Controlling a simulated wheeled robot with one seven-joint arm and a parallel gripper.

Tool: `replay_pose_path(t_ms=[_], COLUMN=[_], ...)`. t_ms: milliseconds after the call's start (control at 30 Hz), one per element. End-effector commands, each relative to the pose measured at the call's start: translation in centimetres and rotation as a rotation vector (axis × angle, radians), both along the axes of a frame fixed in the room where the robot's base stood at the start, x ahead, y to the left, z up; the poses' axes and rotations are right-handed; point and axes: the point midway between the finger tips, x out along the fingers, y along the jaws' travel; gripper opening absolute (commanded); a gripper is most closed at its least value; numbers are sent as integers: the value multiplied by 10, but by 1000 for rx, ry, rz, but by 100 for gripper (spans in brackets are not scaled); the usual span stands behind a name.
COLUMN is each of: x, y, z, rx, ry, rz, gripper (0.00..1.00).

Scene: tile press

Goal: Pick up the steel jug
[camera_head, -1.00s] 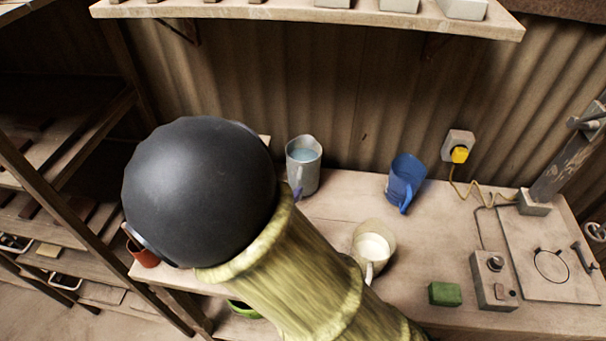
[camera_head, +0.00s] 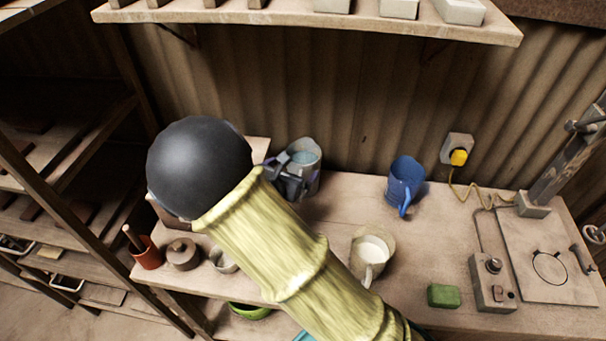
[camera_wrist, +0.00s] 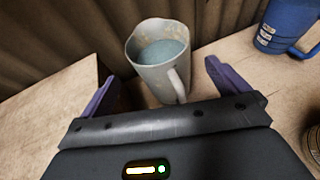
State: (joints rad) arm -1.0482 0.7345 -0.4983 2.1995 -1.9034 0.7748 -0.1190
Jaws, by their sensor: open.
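The steel jug (camera_head: 309,156) stands upright at the back of the workbench, grey with bluish liquid inside. In the wrist view the jug (camera_wrist: 161,62) is just ahead of my gripper, its handle turned toward me. My gripper (camera_wrist: 160,88) is open, with one purple finger to each side of the jug's lower part. The fingers do not appear to touch it. In the head view my gripper (camera_head: 290,183) is just in front of the jug and hides part of its lower left side.
A blue jug (camera_head: 405,184) stands to the right, and a cream jug (camera_head: 371,253) with white contents nearer the front. A green block (camera_head: 444,295) and a control box (camera_head: 493,281) lie further right. A red pot (camera_head: 147,254) stands at the left edge. A shelf (camera_head: 300,17) hangs above.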

Motion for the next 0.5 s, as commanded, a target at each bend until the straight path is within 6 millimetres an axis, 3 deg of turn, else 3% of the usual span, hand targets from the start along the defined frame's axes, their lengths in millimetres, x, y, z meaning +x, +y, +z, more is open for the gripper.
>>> replay_pose_path(t_ms=[500], x=[13], y=[-6], z=[-5], rx=[-1], ry=[0], rz=[0], gripper=[100])
